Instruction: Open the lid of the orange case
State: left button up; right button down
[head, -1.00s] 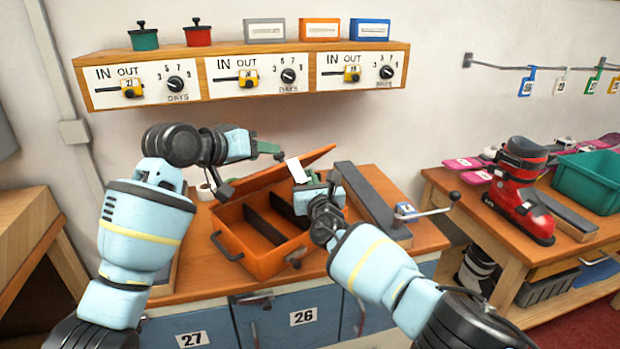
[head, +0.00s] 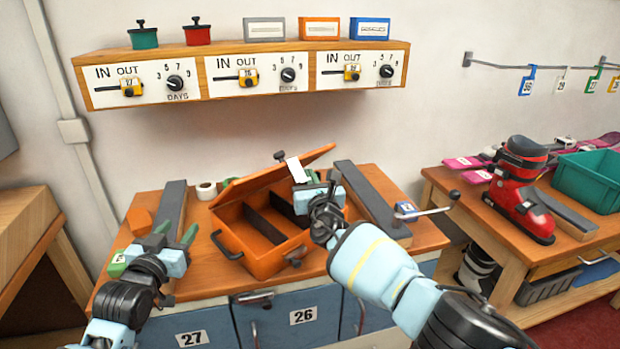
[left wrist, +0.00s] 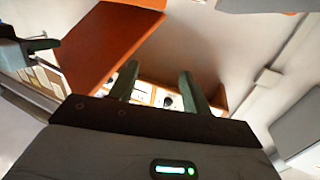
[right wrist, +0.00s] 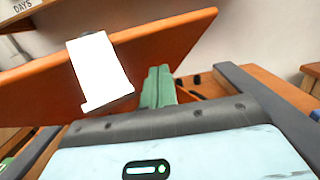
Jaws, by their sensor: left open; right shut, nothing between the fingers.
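The orange case (head: 267,262) stands on the bench with its divided inside showing. Its lid (head: 262,180) is raised at a slant above the box, with a white tag (head: 297,170) at its edge. The lid also shows in the left wrist view (left wrist: 105,45) and the right wrist view (right wrist: 180,40). My right gripper (right wrist: 158,87) is shut and empty, close by the lid near the tag; whether it touches the lid is unclear. My left gripper (head: 177,234) is open and empty, left of the case and apart from it.
A long dark-topped block (head: 172,208) lies left of the case, and another (head: 372,200) lies right of it near a crank handle (head: 430,212). White rolls (head: 206,190) sit behind. A shelf with dials (head: 245,75) hangs above. A red boot (head: 520,195) stands on the right-hand table.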

pick_arm(q)
jog(key=s+d+f+m+g, duration=0.1)
jog(key=s+d+f+g, duration=0.1)
jog(key=s+f, duration=0.9)
jog(key=s+d+f+m+g, duration=0.1)
jog(key=s+f+g, duration=0.1)
jog(key=s+f, duration=0.85)
jog(key=s+d+f+g, duration=0.2)
jog(key=s+d+f, duration=0.1)
jog(key=s, duration=0.5)
jog(key=s+d+f+g+h, duration=0.1)
jog(key=s+d+f+g, duration=0.1)
jog(key=s+f, duration=0.3)
jog(key=s+d+f+n+g, duration=0.1)
jog(key=s+d+f, duration=0.2)
jog(key=s, duration=0.9)
jog(key=shift+s+d+f+g, duration=0.15)
jog(key=shift+d+f+g, duration=0.2)
jog(key=shift+f, duration=0.55)
jog(key=shift+a, duration=0.2)
